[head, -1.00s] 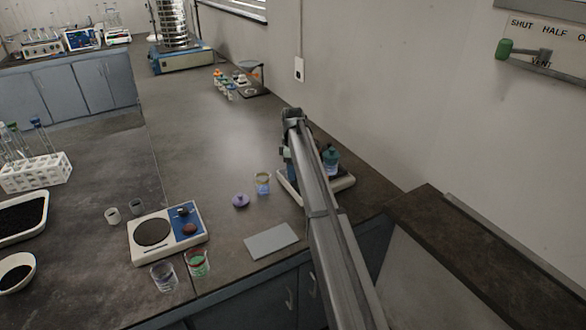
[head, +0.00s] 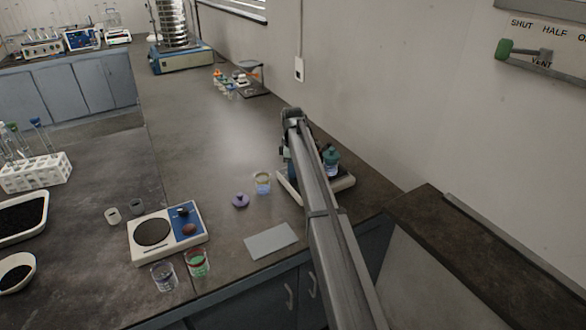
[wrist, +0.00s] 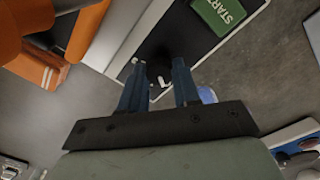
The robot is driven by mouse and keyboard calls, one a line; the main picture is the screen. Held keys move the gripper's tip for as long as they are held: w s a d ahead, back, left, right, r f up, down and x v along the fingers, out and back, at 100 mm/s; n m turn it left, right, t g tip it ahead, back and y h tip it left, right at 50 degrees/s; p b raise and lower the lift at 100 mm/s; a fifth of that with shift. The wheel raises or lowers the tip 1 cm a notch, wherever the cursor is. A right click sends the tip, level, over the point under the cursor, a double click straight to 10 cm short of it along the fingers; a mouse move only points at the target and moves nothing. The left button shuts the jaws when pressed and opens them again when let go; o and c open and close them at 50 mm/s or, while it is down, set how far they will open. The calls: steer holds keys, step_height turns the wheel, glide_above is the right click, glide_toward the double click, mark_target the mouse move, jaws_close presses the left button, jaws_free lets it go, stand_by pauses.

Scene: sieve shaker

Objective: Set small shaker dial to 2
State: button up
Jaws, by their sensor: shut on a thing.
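The small shaker's dial is a dark round knob (wrist: 158,72) with a white pointer mark, on a black panel (wrist: 190,42) in the wrist view. A green START button (wrist: 221,14) is on the same panel. My gripper (wrist: 160,80) has its two blue fingers on either side of the knob and is shut on it. In the head view, a white-based device, apparently the small shaker (head: 345,183), stands near the wall, partly behind my arm. My gripper's tips and the dial are hidden there. I cannot read the number at the pointer.
A beaker of blue liquid (head: 262,184) and a purple lid (head: 240,201) stand left of the shaker. A grey plate (head: 271,242) lies in front. A white hotplate (head: 140,258) with a blue panel is further left.

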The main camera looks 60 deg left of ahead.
steer(key=shift+m, duration=0.3)
steer(key=m, duration=0.7)
steer(key=shift+m, duration=0.3)
steer(key=m, duration=0.3)
steer(key=shift+m, duration=0.3)
steer(key=shift+a+m+h, duration=0.1)
steer(key=shift+m+h, duration=0.2)
steer(key=shift+m, duration=1.6)
steer(key=o, duration=1.1)
steer(key=shift+c, duration=0.2)
